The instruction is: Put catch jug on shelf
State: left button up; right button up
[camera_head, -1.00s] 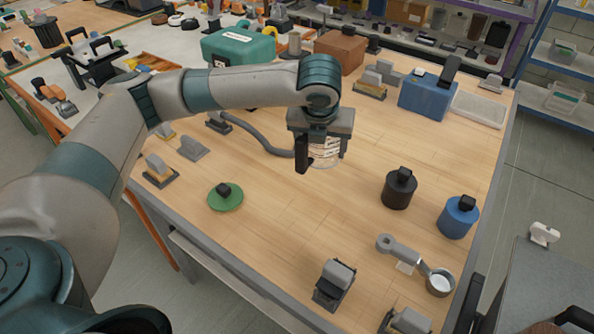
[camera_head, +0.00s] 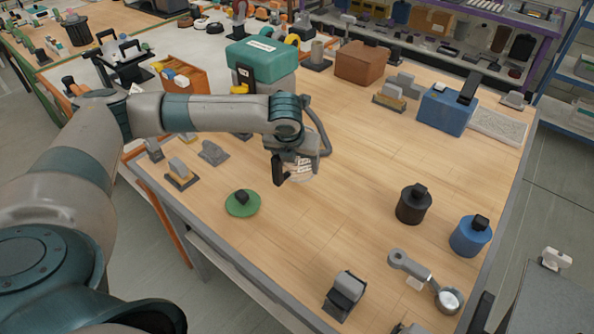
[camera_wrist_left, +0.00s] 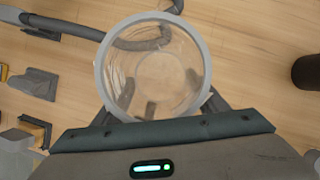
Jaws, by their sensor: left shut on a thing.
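The catch jug is a clear, round vessel with a grey rim. In the head view the jug (camera_head: 302,171) is partly hidden by my left gripper (camera_head: 285,172), which is shut on it above the middle of the table. In the left wrist view the jug (camera_wrist_left: 160,72) is seen through its open top, and it looks empty. A purple-framed shelf (camera_head: 553,60) stands behind the table. A blue-framed shelf (camera_head: 566,112) stands at the far right. I cannot tell which shelf is meant. My right gripper is not in view.
On the wooden table (camera_head: 340,235) stand a black canister (camera_head: 412,206), a blue canister (camera_head: 469,238) and a green disc (camera_head: 242,204). A grey hose (camera_head: 318,122) curves behind my gripper. A teal-lidded box (camera_head: 262,60), a brown box (camera_head: 362,63) and a blue box (camera_head: 443,112) stand farther back.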

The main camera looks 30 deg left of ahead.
aim_at(297, 172)
pick_arm(q)
jog(key=shift+a+f, duration=0.1)
jog(key=shift+f, duration=0.1)
jog(key=shift+f+p, duration=0.55)
jog(key=shift+f, duration=1.35)
jog(key=o, duration=1.2)
jog(key=shift+f, duration=0.1)
jog(key=shift+s+r, duration=0.2)
jog(key=shift+r, duration=0.45)
jog(key=b+v, duration=0.1)
jog(key=v, duration=1)
jog(key=shift+b, duration=0.35)
